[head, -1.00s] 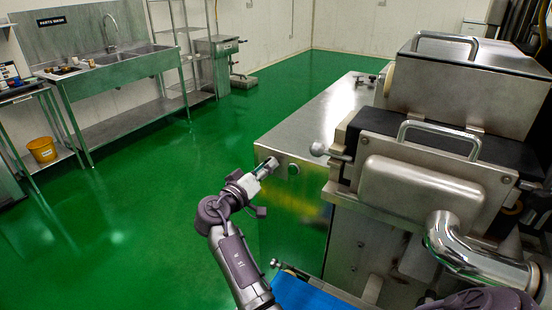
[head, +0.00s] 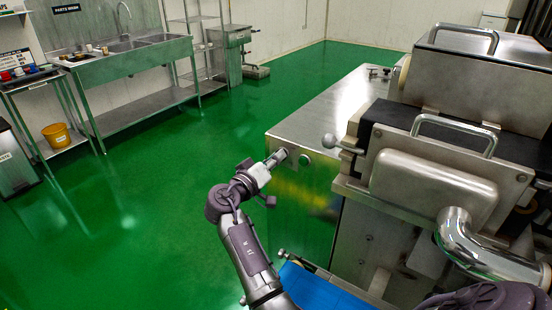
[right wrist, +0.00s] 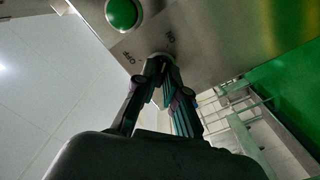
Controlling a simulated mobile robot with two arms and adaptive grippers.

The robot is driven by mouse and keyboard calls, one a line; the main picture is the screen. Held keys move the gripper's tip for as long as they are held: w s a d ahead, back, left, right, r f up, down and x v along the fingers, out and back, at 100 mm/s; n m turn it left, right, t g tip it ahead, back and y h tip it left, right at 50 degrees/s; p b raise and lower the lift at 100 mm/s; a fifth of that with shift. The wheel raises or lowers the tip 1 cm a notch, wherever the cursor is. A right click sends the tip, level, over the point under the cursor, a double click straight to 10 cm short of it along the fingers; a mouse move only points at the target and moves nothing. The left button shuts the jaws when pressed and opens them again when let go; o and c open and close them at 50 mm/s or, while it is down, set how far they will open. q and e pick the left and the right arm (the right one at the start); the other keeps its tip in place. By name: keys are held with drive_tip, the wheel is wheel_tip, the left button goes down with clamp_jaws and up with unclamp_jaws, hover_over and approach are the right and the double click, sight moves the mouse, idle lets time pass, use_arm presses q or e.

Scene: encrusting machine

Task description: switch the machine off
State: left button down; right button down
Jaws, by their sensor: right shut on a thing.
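The machine is a large steel encrusting machine (head: 440,180) with a low steel cabinet (head: 300,205) on its left. A small switch knob (head: 282,153) sticks out near the top of the cabinet's end face, left of a round green button (head: 304,159). My right gripper (head: 273,161) is shut on the knob; its fingers also show in the right wrist view (right wrist: 162,72). There the knob (right wrist: 160,56) is mostly hidden by the fingertips, with printed "OFF" and "ON" marks beside it. I cannot tell which mark the knob points at. My left gripper is not in view.
A blue belt (head: 315,291) lies below the cabinet's end. A ball-ended lever (head: 330,140) and a curved steel pipe (head: 470,245) stick out from the machine. A sink bench (head: 135,66) and a yellow bucket (head: 57,134) stand at the left. The green floor between is clear.

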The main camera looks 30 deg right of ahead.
drive_tip(key=shift+n+p, duration=4.6)
drive_tip(key=shift+n, duration=4.3)
drive_tip(key=c, duration=1.2)
unclamp_jaws()
drive_tip(key=shift+f, duration=0.1)
drive_tip(key=shift+c, duration=0.2)
